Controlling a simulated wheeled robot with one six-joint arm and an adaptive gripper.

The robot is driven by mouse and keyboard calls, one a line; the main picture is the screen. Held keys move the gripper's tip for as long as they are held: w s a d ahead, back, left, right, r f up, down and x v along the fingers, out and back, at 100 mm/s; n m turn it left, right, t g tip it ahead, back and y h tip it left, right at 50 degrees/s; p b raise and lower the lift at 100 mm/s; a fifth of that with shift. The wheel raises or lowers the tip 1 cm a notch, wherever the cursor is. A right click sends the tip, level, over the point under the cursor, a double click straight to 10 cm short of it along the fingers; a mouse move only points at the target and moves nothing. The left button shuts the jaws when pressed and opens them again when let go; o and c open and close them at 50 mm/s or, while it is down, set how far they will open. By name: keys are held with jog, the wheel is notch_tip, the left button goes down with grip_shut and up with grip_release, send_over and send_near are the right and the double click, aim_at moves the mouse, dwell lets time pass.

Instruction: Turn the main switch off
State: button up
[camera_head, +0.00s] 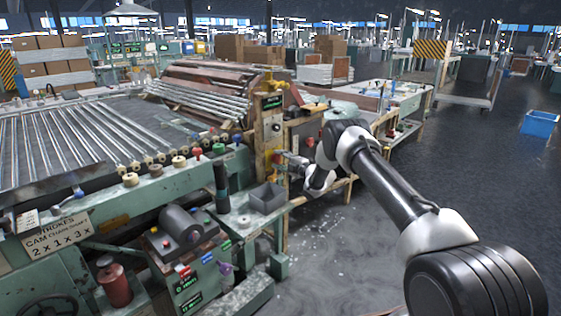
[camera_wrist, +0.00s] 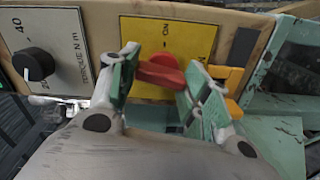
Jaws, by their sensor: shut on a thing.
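The main switch (camera_wrist: 163,66) is a red handle on a yellow plate (camera_wrist: 180,32) in the wrist view. A label that seems to read ON is above it on the plate. My gripper (camera_wrist: 158,78) has its green-padded fingers on the left and right of the red handle and is shut on it. The fingers hide parts of the handle's sides and the lower plate. In the head view my gripper (camera_head: 288,161) is at the narrow wooden-edged panel at the machine's end, and the handle is too small to make out clearly there.
A black torque knob (camera_wrist: 35,64) sits on a grey plate left of the switch. A yellow part (camera_wrist: 228,77) is close by the right finger. In the head view a grey bin (camera_head: 267,198) stands on a ledge below my gripper. Open floor (camera_head: 340,235) lies to the right.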

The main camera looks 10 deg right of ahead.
jog(key=shift+f+n, duration=0.1)
jog(key=shift+n, duration=1)
jog(key=o, duration=1)
jog(key=v, duration=1.2)
